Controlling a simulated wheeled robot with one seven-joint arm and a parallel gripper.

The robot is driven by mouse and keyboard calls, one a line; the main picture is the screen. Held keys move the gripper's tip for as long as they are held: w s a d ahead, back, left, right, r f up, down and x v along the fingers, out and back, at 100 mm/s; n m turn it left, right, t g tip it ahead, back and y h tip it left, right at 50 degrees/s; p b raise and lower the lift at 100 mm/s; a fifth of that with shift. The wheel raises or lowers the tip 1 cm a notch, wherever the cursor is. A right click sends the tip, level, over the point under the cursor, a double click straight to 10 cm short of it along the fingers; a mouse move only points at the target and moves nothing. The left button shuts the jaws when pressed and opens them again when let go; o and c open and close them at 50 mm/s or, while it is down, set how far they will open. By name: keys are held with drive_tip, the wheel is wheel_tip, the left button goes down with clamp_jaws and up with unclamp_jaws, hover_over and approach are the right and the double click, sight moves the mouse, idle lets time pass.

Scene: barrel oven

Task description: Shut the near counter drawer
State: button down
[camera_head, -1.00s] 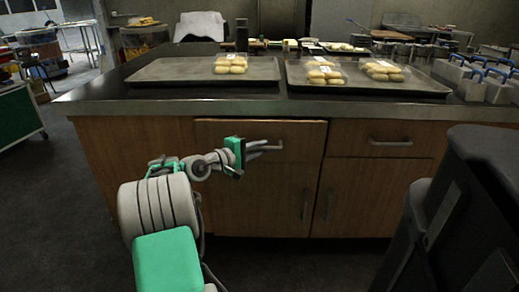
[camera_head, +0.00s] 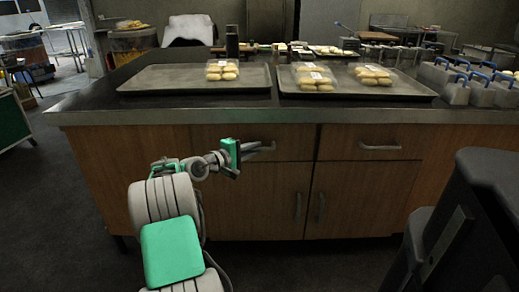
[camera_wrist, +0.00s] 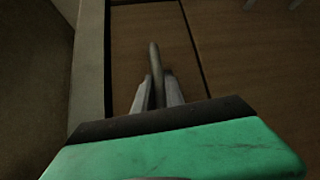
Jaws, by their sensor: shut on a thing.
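The near counter drawer (camera_head: 290,136) is the left one under the worktop. Its wooden front looks flush or almost flush with the cabinet, and any small gap is too fine to tell. My gripper (camera_head: 252,150) is at the drawer's front, shut on its grey bar handle (camera_head: 268,147). In the wrist view both fingers (camera_wrist: 157,92) close on the handle (camera_wrist: 154,60) from either side, with its far end sticking out beyond them. The fingers hide part of the handle.
A second drawer (camera_head: 360,142) sits to the right, with cabinet doors (camera_head: 265,200) below. Trays (camera_head: 150,80) of packed buns (camera_head: 222,70) lie on the worktop (camera_head: 85,108). A dark bin-like object (camera_head: 485,200) stands at the near right. The floor at left is clear.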

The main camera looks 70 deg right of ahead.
drive_tip(key=shift+w+d+r, duration=0.1)
drive_tip(key=shift+w+r, duration=0.05)
drive_tip(key=c, duration=1.4)
unclamp_jaws()
drive_tip(key=f+p+v, duration=0.1)
drive_tip(key=p+v, duration=0.1)
drive_tip(key=v, duration=0.5)
drive_tip(key=shift+a+r+p, duration=0.3)
drive_tip(key=shift+a+r, duration=0.05)
drive_tip(key=shift+r, duration=0.1)
